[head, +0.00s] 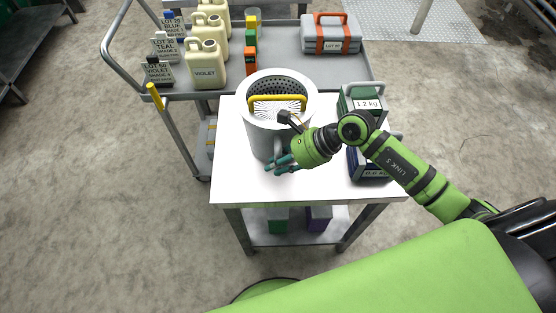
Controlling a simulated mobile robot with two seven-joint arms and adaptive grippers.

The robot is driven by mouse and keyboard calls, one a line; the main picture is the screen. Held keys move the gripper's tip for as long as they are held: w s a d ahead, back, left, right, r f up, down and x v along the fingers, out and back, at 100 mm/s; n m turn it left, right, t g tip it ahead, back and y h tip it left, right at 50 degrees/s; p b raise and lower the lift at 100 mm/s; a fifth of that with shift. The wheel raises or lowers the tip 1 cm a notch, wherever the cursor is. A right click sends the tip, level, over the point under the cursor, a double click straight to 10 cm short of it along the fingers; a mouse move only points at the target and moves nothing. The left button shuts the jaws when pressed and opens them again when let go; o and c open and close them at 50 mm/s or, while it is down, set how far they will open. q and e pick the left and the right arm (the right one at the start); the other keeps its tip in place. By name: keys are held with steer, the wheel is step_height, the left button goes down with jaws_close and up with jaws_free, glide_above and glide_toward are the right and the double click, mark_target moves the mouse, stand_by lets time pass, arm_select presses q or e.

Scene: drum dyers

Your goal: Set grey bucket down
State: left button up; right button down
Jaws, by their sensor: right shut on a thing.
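The grey bucket (259,137) is upright over the white table top (240,187). I cannot tell whether its base touches the table. Inside its rim are a dark perforated wall, a white ribbed disc and a yellow bar handle (277,98). My right gripper (274,163) is at the bucket's near side, low down, shut on the bucket, seemingly by a grey upright grip on its side. The fingers and wrist hide part of that side. My left gripper is not in view.
A green weight box (362,97) and a dark blue box (372,170) stand at the table's right, partly behind my arm. A grey cart behind holds cream jugs (206,65), lot signs (158,72) and a grey-orange case (331,34). The table's front left is clear.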

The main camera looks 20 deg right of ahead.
steer(key=shift+w+f, duration=0.15)
steer(key=shift+f, duration=0.2)
steer(key=c, duration=1)
jaws_free()
steer(key=shift+r, duration=0.1)
steer(key=shift+b+v, duration=2.3)
steer(key=shift+v, duration=3.7)
